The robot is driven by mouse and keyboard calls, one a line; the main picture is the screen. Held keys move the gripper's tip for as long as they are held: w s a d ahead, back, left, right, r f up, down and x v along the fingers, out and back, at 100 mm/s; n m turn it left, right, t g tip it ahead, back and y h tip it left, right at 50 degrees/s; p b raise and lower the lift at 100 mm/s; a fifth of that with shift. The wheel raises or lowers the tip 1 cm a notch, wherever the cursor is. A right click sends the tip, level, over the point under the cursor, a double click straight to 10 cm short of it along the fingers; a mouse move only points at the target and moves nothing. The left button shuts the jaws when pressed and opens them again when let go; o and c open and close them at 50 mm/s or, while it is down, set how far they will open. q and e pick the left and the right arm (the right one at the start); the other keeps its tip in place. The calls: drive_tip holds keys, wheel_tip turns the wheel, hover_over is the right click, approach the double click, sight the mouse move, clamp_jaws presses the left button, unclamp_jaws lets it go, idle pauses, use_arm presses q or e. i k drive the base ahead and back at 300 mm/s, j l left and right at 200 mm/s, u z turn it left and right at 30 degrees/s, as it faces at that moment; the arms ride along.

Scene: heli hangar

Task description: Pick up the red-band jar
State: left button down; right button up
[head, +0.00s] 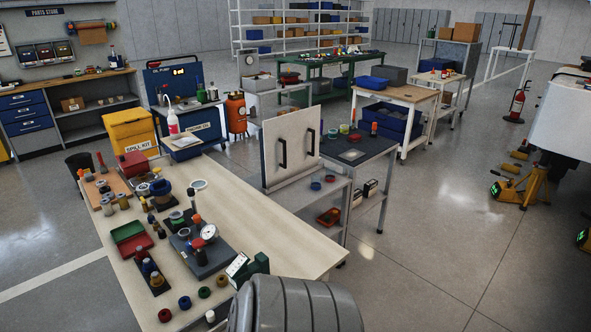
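The light wooden table (275,225) in the foreground holds a crowd of small jars, bottles and lids. I cannot tell for certain which is the red-band jar; the bands are too small to read. Small jars (107,205) stand at the table's left edge by a brown board. Dark bottles with coloured caps (153,274) stand in a dark rack near the front left. A small red round item (164,315) lies near the front edge. Neither gripper is in view; a grey rounded part of mine covers the bottom centre.
A red tray (136,245) and a grey block with a round gauge (206,262) crowd the table's left half; its right half is mostly bare. A white panel with black handles (275,160) stands behind. A dark-topped cart (375,148) adjoins it.

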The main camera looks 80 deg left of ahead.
sight(330, 175)
drive_tip(key=u, duration=2.5)
drive_tip(key=i+l+u, duration=0.1)
drive_tip(key=u, duration=0.35)
drive_tip(key=i+l+u, duration=0.15)
drive_tip(key=u, duration=0.25)
drive_tip(key=i+l+u, duration=0.15)
drive_tip(key=l, duration=0.25)
drive_tip(key=i+l+u, duration=0.15)
drive_tip(key=l, duration=0.25)
drive_tip(key=i+l+u, duration=0.2)
drive_tip(key=l, duration=0.25)
drive_tip(key=i+l+u, duration=0.15)
drive_tip(key=l, duration=0.25)
drive_tip(key=l+u, duration=0.15)
drive_tip(key=l, duration=0.3)
drive_tip(key=i, duration=0.05)
